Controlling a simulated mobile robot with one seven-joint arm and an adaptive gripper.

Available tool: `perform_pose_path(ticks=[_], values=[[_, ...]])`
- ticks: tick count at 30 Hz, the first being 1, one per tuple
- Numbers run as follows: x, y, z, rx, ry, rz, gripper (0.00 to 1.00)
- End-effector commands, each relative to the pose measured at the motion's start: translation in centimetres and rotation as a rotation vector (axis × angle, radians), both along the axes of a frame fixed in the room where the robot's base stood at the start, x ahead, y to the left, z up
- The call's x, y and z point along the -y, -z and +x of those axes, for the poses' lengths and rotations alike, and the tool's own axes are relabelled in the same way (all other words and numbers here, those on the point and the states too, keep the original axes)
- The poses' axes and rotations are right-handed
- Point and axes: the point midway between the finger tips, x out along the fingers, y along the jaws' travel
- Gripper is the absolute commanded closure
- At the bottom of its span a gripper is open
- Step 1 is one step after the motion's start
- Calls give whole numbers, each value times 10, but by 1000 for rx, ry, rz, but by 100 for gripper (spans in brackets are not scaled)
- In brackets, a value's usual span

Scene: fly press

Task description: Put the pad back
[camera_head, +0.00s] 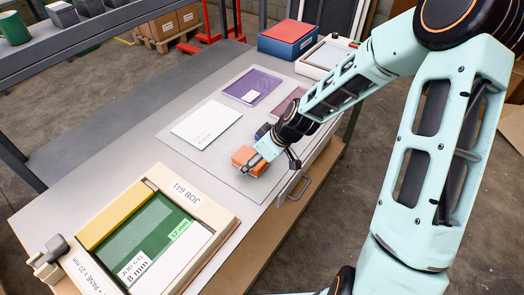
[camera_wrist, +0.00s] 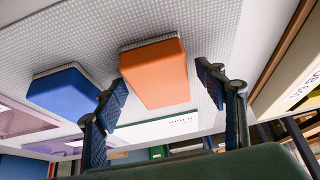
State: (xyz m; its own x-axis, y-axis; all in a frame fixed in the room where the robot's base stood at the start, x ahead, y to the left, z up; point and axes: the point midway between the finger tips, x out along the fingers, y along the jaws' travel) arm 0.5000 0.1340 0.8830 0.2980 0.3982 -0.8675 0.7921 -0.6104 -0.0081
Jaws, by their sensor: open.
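An orange block-like pad (camera_head: 243,156) lies on a pale grey mat (camera_head: 215,165) on the bench. In the wrist view the orange pad (camera_wrist: 155,75) has a pale layer along one edge and shows between my fingers. A similar blue pad (camera_wrist: 66,92) lies beside it on the dotted mat; in the head view the blue pad (camera_head: 262,131) is mostly hidden by my wrist. My gripper (camera_wrist: 163,84) is open, a finger to each side of the orange pad. I cannot tell whether either finger touches it. In the head view my gripper (camera_head: 257,160) is close against the pad.
White (camera_head: 205,124), purple (camera_head: 252,86) and pink (camera_head: 288,101) sheets lie around the mat. A framed green pane (camera_head: 150,232) marked JOB 641 is at the front left, near a grey clamp-like part (camera_head: 48,260). A blue-and-red box (camera_head: 288,38) stands at the back. A handle (camera_head: 298,188) juts from the bench side.

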Motion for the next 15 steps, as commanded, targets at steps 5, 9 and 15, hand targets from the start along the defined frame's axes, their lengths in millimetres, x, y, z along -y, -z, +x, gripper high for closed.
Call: perform_pose_path(ticks=[5,9,15], values=[[13,-25,-7,4,6,-2,35],[23,-46,-14,4,5,-3,35],[34,-72,-23,3,5,-3,35]])
